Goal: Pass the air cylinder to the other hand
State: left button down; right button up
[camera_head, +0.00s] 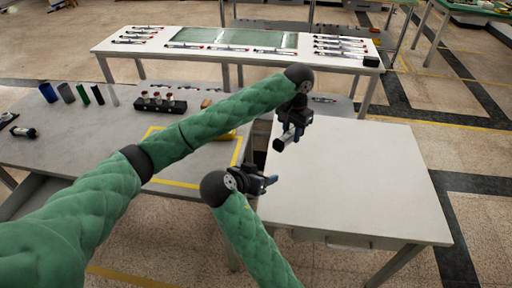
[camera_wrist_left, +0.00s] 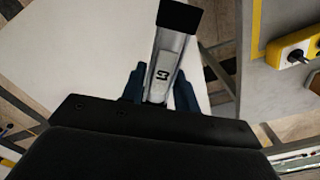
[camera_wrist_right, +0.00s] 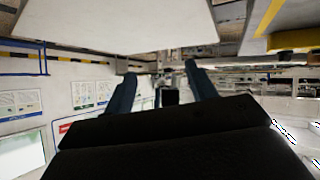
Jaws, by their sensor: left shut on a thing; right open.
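The air cylinder (camera_head: 280,143) is held in my left gripper (camera_head: 293,131), above the gap and near edge of the white table. In the left wrist view the air cylinder (camera_wrist_left: 164,68) shows a silver body with a black end cap, and the blue fingers (camera_wrist_left: 158,78) are on both sides of its body. My right gripper (camera_head: 268,183) is open and empty, lower and to the left of the cylinder, apart from it. In the right wrist view its two fingers (camera_wrist_right: 160,75) are spread; a small dark shape shows between them, too unclear to name.
The white table (camera_head: 350,185) is bare at right. A long table behind holds several cylinders (camera_head: 340,47).

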aim_at(280, 140)
notch_tip(280, 140, up, 9)
jog(key=w+a+m+t+h, duration=0.1)
jog(key=w+a+m+h, duration=0.1)
jog(key=m, duration=0.1)
jog(key=x, duration=1.2)
jog(key=shift+w+r, duration=0.15)
grip_shut()
pick_arm(q)
jog(key=c, duration=1)
grip_release()
jog(key=shift+o, duration=0.2)
jog(key=shift+r, duration=0.15)
